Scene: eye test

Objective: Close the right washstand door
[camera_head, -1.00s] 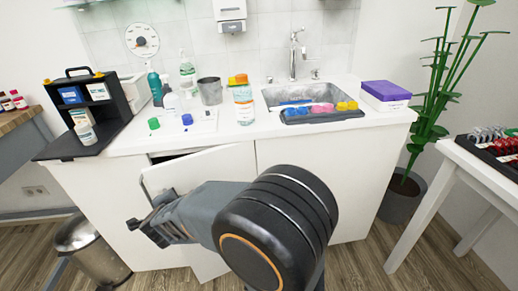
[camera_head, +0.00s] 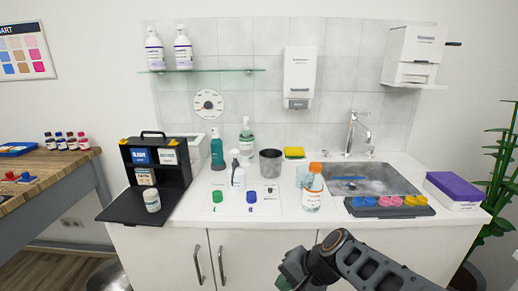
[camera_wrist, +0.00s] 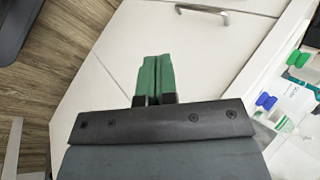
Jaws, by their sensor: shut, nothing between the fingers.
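The white washstand (camera_head: 400,240) has two doors with upright metal handles side by side. The right washstand door (camera_head: 262,262) looks flush with the cabinet front, with no dark gap along its top edge; its lower part is out of view. Its handle (camera_head: 222,265) stands beside the left door's handle (camera_head: 197,264). My gripper (camera_head: 288,272) is in front of the right door's right part. In the wrist view, the green fingers (camera_wrist: 155,78) are together and empty before white panels with thin seams. A metal handle (camera_wrist: 202,10) shows at the top there. I cannot tell whether the fingers touch the panel.
The countertop holds a black case (camera_head: 158,165), bottles, a metal cup (camera_head: 270,163), a sink (camera_head: 370,182), a dark tray (camera_head: 388,208) and a purple-topped box (camera_head: 455,190). A wooden table (camera_head: 45,170) stands left and a plant (camera_head: 500,160) right.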

